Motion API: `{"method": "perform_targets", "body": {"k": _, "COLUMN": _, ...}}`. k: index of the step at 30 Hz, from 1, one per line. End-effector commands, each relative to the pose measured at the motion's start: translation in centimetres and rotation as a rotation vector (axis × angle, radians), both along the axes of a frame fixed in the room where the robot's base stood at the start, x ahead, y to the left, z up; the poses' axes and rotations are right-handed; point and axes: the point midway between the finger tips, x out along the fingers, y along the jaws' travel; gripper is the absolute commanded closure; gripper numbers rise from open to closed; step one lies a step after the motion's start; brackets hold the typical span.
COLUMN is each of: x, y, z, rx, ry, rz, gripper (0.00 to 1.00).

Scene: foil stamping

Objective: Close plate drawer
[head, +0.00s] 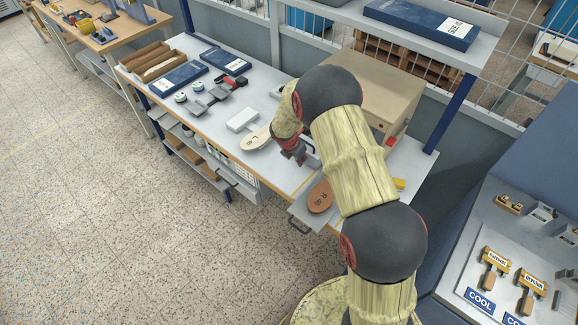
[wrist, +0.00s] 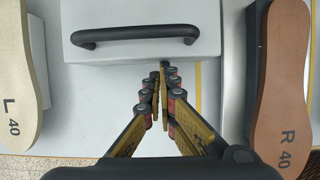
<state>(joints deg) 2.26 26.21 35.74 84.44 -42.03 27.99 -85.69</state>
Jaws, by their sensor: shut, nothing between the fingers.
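A pale grey drawer-like part (wrist: 210,40) with a black bar handle (wrist: 135,38) lies at the top of the wrist view. In the head view, part of a grey piece (head: 312,156) shows beside my gripper (head: 292,152), in front of the beige machine (head: 375,90). My arm hides much of it, and I cannot tell how far it is pulled out. My gripper, also in the wrist view (wrist: 163,75), is shut and empty, its fingertips near the part's front edge, right of the handle's middle. I cannot tell whether they touch.
A cream sole (head: 256,138) marked L 40 lies left of my gripper in the wrist view, a brown sole (head: 320,197) marked R 40 right. A grey plate with a handle (head: 299,226) juts past the bench's front edge near the brown sole. A white block (head: 242,120) stands nearby.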

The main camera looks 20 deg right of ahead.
Motion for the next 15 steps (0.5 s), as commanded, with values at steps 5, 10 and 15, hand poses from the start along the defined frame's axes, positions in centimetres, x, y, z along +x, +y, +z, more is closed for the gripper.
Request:
{"method": "perform_targets", "body": {"k": 5, "x": 1.2, "y": -2.2, "z": 0.1, "rx": 0.0, "ry": 0.0, "rz": -0.002, "gripper": 1.0}}
{"method": "perform_targets", "body": {"k": 10, "x": 1.8, "y": -3.1, "z": 0.0, "rx": -0.001, "ry": 0.001, "rz": 0.001, "gripper": 1.0}}
{"method": "perform_targets", "body": {"k": 15, "x": 2.0, "y": -3.3, "z": 0.0, "rx": 0.0, "ry": 0.0, "rz": 0.0, "gripper": 1.0}}
